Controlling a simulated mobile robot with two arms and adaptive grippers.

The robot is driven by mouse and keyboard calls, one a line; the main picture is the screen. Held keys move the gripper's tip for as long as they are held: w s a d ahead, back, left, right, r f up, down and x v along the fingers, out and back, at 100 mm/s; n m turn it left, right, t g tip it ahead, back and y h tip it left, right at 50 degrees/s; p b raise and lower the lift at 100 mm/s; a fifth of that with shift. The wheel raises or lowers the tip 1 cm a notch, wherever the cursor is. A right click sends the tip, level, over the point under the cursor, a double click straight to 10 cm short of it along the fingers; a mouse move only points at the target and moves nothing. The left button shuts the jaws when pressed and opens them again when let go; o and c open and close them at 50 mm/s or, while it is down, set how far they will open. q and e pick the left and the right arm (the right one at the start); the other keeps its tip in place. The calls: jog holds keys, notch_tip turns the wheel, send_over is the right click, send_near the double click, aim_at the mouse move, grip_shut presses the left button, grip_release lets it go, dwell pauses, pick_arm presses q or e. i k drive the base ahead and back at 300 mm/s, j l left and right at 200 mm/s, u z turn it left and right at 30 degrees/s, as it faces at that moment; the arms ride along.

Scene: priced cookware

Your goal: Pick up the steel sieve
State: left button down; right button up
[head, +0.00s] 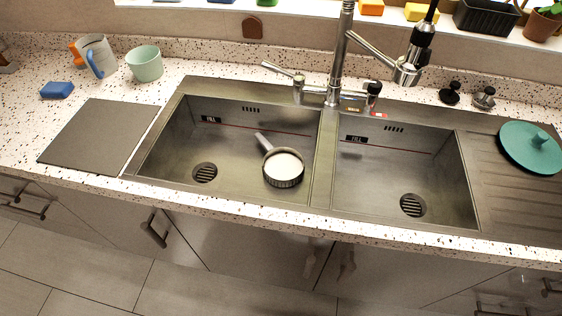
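A small round steel vessel with a straight handle, seemingly the steel sieve (283,181), sits in the left basin of the sink, near the divider. Its handle (263,142) points up and to the left in the picture, towards the back wall of the basin. Its inside looks pale or white; I cannot tell if this is mesh or contents. Neither of my grippers is in view.
The right basin (385,185) looks empty. The tall faucet (338,60) stands behind the divider. A teal lid (530,147) lies on the drainboard. A grey board (98,137), a blue sponge (57,90), a green cup (145,65) and a mug (97,56) are at left.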

aim_at(283, 166)
jog(key=z, duration=2.25)
jog(key=u, duration=2.35)
jog(key=i+j, duration=0.1)
jog(key=j, duration=0.55)
jog(key=j+u, duration=0.1)
jog(key=j, duration=0.55)
jog(key=i, duration=0.05)
